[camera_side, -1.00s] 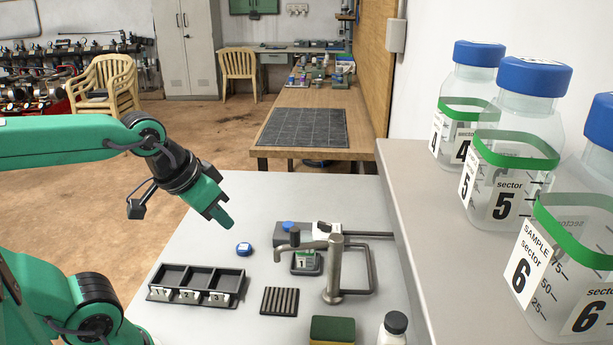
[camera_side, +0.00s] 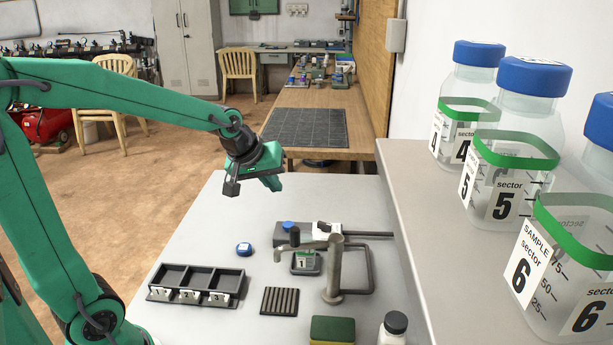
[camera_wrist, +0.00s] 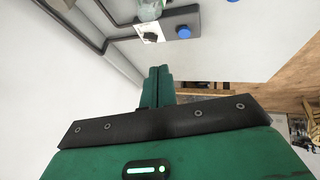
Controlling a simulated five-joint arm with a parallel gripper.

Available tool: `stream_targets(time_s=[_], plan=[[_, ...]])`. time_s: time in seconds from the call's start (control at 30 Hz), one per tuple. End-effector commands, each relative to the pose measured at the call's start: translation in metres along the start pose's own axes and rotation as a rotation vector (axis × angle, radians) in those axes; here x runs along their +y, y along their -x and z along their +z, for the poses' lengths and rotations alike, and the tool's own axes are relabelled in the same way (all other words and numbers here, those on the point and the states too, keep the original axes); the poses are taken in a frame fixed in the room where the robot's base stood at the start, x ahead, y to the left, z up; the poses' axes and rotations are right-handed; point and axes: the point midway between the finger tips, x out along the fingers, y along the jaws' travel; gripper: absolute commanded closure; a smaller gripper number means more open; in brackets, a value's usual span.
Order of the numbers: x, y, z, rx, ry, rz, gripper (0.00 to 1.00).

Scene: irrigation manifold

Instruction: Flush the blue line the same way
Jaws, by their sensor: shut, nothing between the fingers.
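My gripper (camera_side: 272,184) is shut and empty, in the air above the far part of the grey table. Its closed green fingers also show in the wrist view (camera_wrist: 158,84). A grey block (camera_side: 268,237) behind the tap carries a round blue button (camera_side: 288,226) on its left and a white plate with a black knob to its right. In the wrist view the blue button (camera_wrist: 184,32) and the black knob (camera_wrist: 150,37) lie beyond my fingertips, apart from them. A small clear bottle labelled 1 (camera_side: 304,262) stands under the metal spout (camera_side: 333,268), partly hidden by it.
A blue cap (camera_side: 244,249) lies on the table. A black three-slot rack (camera_side: 197,283) numbered 1 to 3 is empty. A ribbed dark mat (camera_side: 279,301), a sponge (camera_side: 332,329) and a black-capped bottle (camera_side: 394,328) stand nearer. Large sector bottles line the right shelf (camera_side: 420,215).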

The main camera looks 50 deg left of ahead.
Motion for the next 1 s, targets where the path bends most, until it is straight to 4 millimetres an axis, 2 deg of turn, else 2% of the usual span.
stream_targets(time_s=[0.33, 0.6, 0.8, 1.0], plan=[[-0.008, -0.059, -0.041, 0.042, 0.230, -0.011, 1.00], [-0.019, -0.100, -0.064, 0.074, 0.382, -0.012, 1.00], [-0.024, -0.115, -0.072, 0.088, 0.440, -0.010, 1.00], [-0.025, -0.118, -0.073, 0.091, 0.452, -0.009, 1.00]])
